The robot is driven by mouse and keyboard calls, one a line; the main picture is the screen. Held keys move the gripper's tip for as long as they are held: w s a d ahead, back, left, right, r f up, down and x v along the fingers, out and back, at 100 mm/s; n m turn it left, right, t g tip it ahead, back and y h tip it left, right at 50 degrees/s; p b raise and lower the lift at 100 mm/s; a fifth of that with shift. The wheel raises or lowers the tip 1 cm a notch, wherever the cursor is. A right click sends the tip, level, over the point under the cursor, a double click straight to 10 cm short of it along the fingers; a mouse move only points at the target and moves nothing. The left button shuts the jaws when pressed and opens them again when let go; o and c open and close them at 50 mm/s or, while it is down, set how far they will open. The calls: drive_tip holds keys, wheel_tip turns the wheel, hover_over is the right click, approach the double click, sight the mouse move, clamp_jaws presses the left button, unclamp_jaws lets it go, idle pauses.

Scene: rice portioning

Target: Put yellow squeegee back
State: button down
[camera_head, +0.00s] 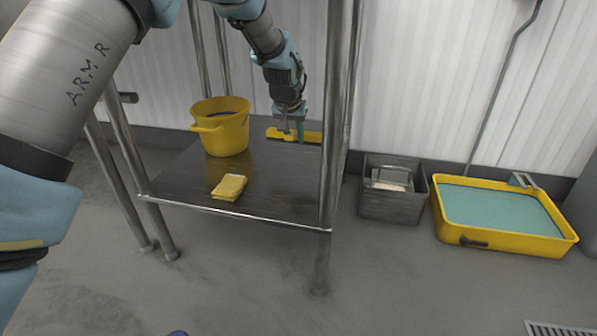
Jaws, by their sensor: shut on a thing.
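The yellow squeegee (312,136) lies low over the far edge of the dark metal shelf (275,185), close to the wall. My gripper (292,128) points down at the squeegee's left part and is shut on it. The fingertips are small and partly hidden in this view. I cannot tell whether the squeegee rests on the shelf or is held just above it.
A yellow bucket (222,132) stands left of my gripper on the shelf. A folded yellow cloth (230,187) lies near the front. Metal posts (333,110) frame the shelf. A grey bin (391,205) and a yellow tray of greenish liquid (508,242) stand on the floor at right.

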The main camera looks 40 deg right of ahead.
sight(290, 140)
wheel_tip(290, 140, down, 10)
drive_tip(key=b, duration=0.4)
drive_tip(key=shift+w+d, duration=0.1)
drive_tip(key=shift+d, duration=0.05)
drive_tip(key=c, duration=0.6)
unclamp_jaws()
drive_tip(key=shift+f, duration=0.1)
drive_tip(key=p+v, duration=0.4)
drive_tip(key=v, duration=0.8)
